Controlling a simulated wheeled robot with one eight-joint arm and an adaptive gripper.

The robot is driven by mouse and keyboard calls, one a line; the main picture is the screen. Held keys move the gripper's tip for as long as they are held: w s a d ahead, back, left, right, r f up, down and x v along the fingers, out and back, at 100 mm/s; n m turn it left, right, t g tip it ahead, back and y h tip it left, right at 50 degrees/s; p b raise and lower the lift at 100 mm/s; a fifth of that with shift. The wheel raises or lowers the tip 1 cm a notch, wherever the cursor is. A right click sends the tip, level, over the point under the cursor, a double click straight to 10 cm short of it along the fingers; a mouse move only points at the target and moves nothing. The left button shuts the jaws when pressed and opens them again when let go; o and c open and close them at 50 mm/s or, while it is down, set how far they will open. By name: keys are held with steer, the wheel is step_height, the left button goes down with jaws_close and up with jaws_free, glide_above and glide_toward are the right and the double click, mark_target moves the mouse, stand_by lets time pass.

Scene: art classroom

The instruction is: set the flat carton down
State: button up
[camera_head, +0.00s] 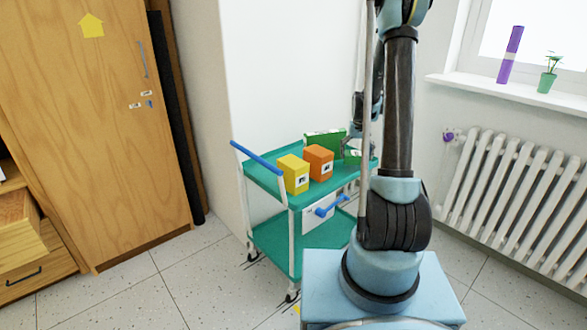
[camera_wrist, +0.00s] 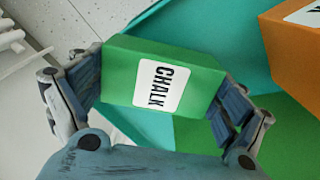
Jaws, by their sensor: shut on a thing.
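A green carton (camera_wrist: 119,72) with a white label reading CHALK is between the two fingers of my gripper (camera_wrist: 160,92) in the wrist view. My gripper is shut on it, one finger pad on each end. In the head view the carton (camera_head: 353,157) shows small, partly hidden by my arm, at the right end of the teal trolley's top (camera_head: 263,178). I cannot tell whether its underside touches the trolley top.
A yellow box (camera_head: 291,171) and an orange box (camera_head: 316,160) stand on the trolley top. Another green box (camera_head: 320,141) is behind them, close to my gripper. A radiator (camera_head: 500,190) is at the right; a wooden cabinet (camera_head: 80,120) is at the left.

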steer(key=shift+w+a, duration=0.45)
steer(key=shift+a, duration=0.3)
steer(key=shift+a, duration=0.1)
